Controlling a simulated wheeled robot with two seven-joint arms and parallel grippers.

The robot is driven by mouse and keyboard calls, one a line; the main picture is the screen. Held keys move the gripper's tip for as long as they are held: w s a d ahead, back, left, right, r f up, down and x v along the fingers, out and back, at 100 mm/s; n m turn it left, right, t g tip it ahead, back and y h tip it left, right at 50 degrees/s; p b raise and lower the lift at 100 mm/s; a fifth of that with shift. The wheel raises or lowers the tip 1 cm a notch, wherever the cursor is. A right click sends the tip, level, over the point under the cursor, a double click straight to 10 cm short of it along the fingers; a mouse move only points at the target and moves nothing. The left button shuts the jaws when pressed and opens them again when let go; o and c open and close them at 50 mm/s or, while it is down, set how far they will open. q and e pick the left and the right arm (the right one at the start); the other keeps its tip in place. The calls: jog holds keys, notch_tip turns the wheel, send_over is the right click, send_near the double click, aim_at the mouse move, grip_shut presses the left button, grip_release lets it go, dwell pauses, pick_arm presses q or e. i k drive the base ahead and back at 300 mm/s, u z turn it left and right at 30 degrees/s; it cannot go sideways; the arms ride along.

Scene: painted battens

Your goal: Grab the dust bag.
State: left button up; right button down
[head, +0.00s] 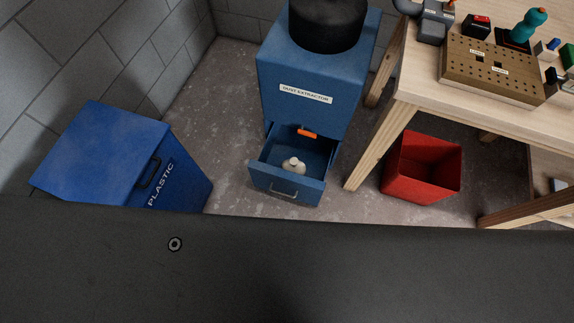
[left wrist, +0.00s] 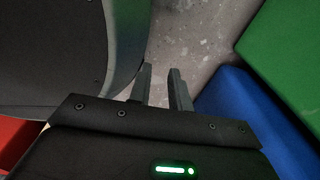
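The dust bag (head: 293,166) is a small pale bundle with a knotted top. It lies in the open drawer (head: 315,187) at the bottom of the blue dust extractor (head: 305,75) in the head view. My left gripper (left wrist: 160,74) shows in the left wrist view with its two fingers apart and nothing between them. It hangs over bare floor, and the dust bag is not in that view. My right gripper is not in either view.
A blue PLASTIC bin (head: 105,150) stands left of the drawer. A red bin (head: 422,167) stands to the right, beside a wooden workbench (head: 408,80) with tools. The left wrist view shows a green surface (left wrist: 290,50) and a blue one (left wrist: 240,105) close by on the right.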

aim_at(293, 164)
jog(key=u, duration=2.3)
jog(key=k, duration=1.85)
jog(key=z, duration=2.25)
